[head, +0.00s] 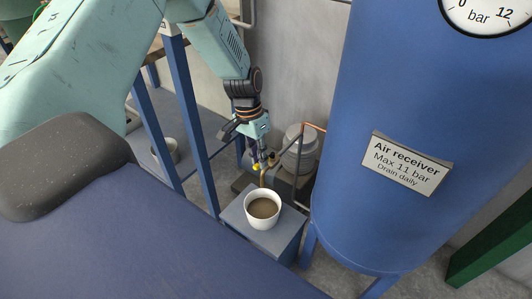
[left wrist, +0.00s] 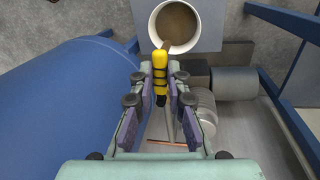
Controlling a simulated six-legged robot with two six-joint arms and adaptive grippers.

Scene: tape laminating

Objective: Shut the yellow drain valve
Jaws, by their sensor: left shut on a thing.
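The yellow valve handle (left wrist: 160,72), with dark bands, lies between the fingers of my left gripper (left wrist: 160,84) in the left wrist view. My left gripper (head: 262,160) reaches down beside the blue tank in the head view and is shut on the handle, which shows there only as a small bit of yellow. A thin brownish stream or spout runs from the valve toward a white cup (head: 263,222) of murky brown liquid. The cup also shows in the left wrist view (left wrist: 153,27). The valve body is mostly hidden. My right gripper is not in view.
The blue air receiver tank (head: 350,140) stands close on the right, with a label (head: 405,163) and a pressure gauge (head: 487,12). The cup stands on a grey-blue block (head: 287,230). Copper pipe (head: 312,127) and a grey ribbed cylinder (head: 299,150) are behind. Blue posts (head: 190,110) stand left.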

